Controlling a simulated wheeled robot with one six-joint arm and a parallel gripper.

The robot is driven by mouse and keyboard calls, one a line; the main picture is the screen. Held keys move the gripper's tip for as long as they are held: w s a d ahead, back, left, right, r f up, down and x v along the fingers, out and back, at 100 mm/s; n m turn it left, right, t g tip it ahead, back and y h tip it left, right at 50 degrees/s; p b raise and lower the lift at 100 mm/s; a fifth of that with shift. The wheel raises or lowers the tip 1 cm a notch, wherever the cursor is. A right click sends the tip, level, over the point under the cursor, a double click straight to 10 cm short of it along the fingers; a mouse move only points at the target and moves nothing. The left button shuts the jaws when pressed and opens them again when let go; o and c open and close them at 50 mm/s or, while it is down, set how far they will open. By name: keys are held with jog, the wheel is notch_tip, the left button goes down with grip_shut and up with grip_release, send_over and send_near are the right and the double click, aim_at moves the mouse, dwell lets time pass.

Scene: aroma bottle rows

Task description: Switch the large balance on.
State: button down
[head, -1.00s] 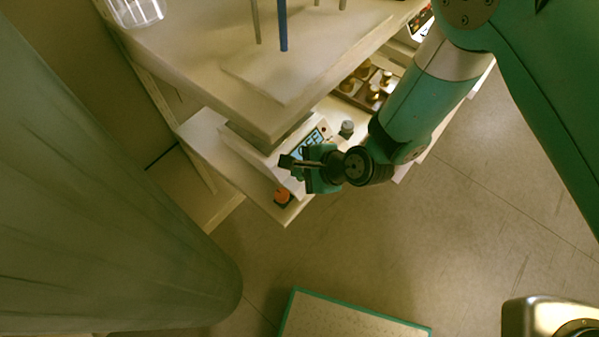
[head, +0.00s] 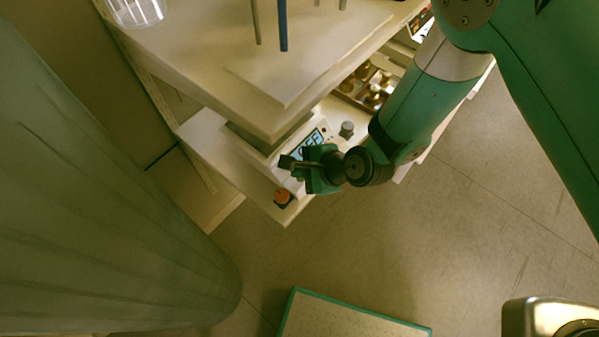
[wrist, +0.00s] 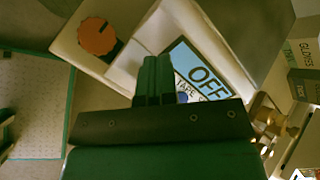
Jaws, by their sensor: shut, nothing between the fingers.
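The large balance (head: 262,160) stands on the lower shelf, partly under the upper shelf. Its display (head: 312,139) reads OFF, and the display also shows in the wrist view (wrist: 196,66), with more text below that is partly hidden by my fingers. An orange-red round knob (head: 282,196) with a dark mark beside it sits at the front corner; it shows at the upper left in the wrist view (wrist: 97,37). My gripper (head: 288,162) is shut and empty, in front of the display. In the wrist view its fingertips (wrist: 155,60) overlap the display's left edge.
The upper shelf (head: 215,75) overhangs the balance and carries upright rods (head: 283,25) and a glass vessel (head: 138,10). A grey knob (head: 346,129) and a tray of brass weights (head: 368,85) lie to the right. Labelled boxes (wrist: 303,85) show in the wrist view.

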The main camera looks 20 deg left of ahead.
aim_at(301, 179)
dwell(0.6)
jog(key=shift+f+b, duration=0.3)
jog(key=shift+f, duration=0.15)
jog(key=shift+r+p, duration=0.45)
jog(key=shift+r, duration=0.05)
notch_tip(301, 179, up, 6)
jog(key=p, duration=0.5)
dwell(0.3)
